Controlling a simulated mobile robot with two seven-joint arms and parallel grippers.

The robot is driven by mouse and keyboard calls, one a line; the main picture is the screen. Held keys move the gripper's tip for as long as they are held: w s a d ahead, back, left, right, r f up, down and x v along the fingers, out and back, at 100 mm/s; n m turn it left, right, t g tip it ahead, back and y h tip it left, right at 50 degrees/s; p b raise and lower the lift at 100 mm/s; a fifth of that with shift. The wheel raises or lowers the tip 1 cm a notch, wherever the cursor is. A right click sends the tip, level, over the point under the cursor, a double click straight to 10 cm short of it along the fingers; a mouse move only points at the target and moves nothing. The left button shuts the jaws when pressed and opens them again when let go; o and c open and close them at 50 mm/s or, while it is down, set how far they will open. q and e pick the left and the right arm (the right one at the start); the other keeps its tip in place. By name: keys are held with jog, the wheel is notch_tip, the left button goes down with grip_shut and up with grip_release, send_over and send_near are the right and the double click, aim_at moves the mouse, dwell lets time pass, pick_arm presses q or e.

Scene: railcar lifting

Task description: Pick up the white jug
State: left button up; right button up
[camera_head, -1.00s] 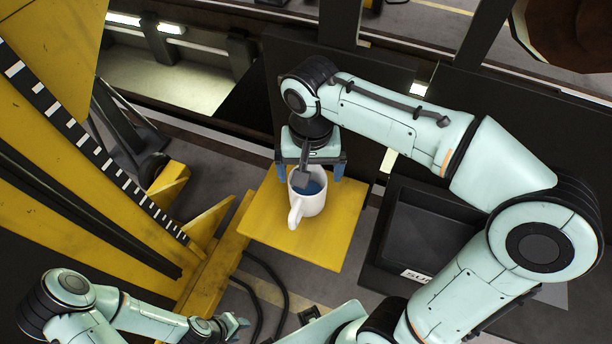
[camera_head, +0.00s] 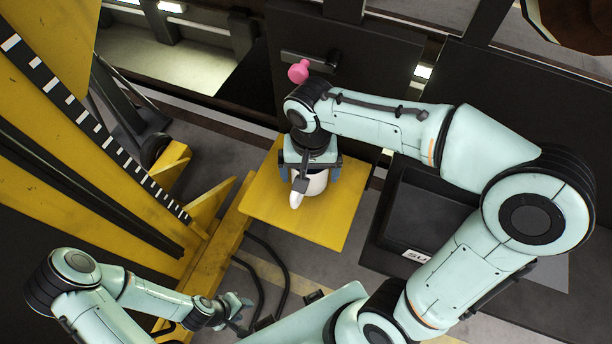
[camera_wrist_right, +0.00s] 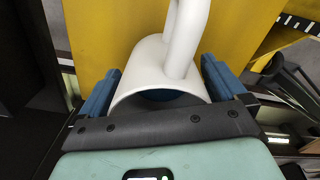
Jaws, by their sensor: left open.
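The white jug (camera_head: 316,184) stands on a yellow platform (camera_head: 300,223), mostly covered by my right gripper (camera_head: 309,175) in the head view. Its handle points toward the front. In the right wrist view the jug (camera_wrist_right: 150,63) lies between the two blue fingers of my right gripper (camera_wrist_right: 160,88), with the handle at the top and a dark blue inside partly showing. The right fingers are spread on either side of the jug; in the head view they look apart from its sides. My left gripper (camera_head: 238,308) is open and empty at the lower left, away from the jug.
A yellow lifting machine (camera_head: 90,150) fills the left. A dark panel with a handle stands behind the platform, and a pink object (camera_head: 298,71) shows in front of it. A black box (camera_head: 425,215) is right of the platform. Dark cables (camera_head: 270,275) lie below it.

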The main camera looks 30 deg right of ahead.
jog(key=c, duration=0.9)
jog(key=shift+r, duration=0.2)
